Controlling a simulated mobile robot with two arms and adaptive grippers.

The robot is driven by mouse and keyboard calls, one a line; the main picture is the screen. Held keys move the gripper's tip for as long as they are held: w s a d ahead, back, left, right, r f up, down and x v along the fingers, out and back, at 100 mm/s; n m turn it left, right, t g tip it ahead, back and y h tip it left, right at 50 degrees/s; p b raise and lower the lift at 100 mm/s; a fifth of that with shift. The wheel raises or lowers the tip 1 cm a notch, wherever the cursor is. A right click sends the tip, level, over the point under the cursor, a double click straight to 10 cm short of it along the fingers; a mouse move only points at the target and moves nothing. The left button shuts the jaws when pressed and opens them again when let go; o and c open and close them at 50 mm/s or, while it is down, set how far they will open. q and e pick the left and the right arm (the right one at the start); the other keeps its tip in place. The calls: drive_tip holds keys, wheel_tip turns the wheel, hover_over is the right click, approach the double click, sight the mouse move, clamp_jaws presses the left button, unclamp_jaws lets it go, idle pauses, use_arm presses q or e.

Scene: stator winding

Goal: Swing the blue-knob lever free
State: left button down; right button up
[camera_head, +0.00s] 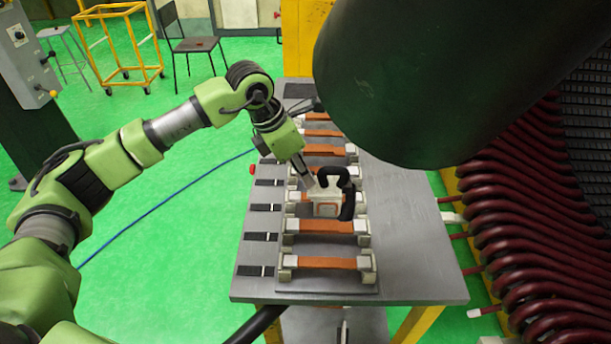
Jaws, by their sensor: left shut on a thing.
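I cannot make out a lever with a blue knob in the head view. My left gripper (311,184) points down over the table and is shut on a white block-like tool (327,208) with a black loop handle (349,190). The tool is at the row of orange bars, and I cannot tell whether it rests on them or hangs just above. The fingertips are partly hidden at the tool's top. My right gripper is not in view.
The grey table (410,260) bears several orange bars (325,262) in pale holders. A large dark cylinder (400,100) overhangs its right side. Dark red coils (530,230) fill the right. A grey control box (22,55) with knobs stands far left. The table's front right is bare.

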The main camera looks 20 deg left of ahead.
use_arm(q)
drive_tip(key=m, duration=0.1)
drive_tip(key=a+m+b, duration=0.1)
drive_tip(key=shift+w+f+m+g+h+b, duration=0.1)
drive_tip(key=shift+w+m+g+h+b, duration=0.1)
drive_tip(key=shift+m+g+h+b, duration=0.15)
drive_tip(key=m, duration=0.1)
drive_tip(key=a+m+g, duration=0.1)
drive_tip(key=m, duration=0.1)
drive_tip(key=shift+w+a+m+h+b, duration=0.1)
drive_tip(key=shift+w+m+h+b, duration=0.15)
drive_tip(key=shift+w+b, duration=0.15)
drive_tip(key=m+g, duration=0.1)
drive_tip(key=w+a+m, duration=0.1)
drive_tip(key=m, duration=0.1)
drive_tip(key=shift+r+g, duration=0.2)
drive_tip(key=shift+g, duration=0.15)
drive_tip(key=m, duration=0.1)
drive_tip(key=w+m+g, duration=0.1)
drive_tip(key=m, duration=0.1)
drive_tip(key=shift+a+m+p, duration=0.2)
drive_tip(key=shift+m+p, duration=0.1)
drive_tip(key=shift+p, duration=0.05)
drive_tip(key=shift+w+a+m+g, duration=0.1)
drive_tip(key=shift+w+m+g, duration=0.3)
drive_tip(key=shift+m, duration=0.4)
drive_tip(key=shift+f, duration=0.1)
drive_tip(key=c, duration=1.9)
unclamp_jaws()
drive_tip(key=shift+s, duration=0.1)
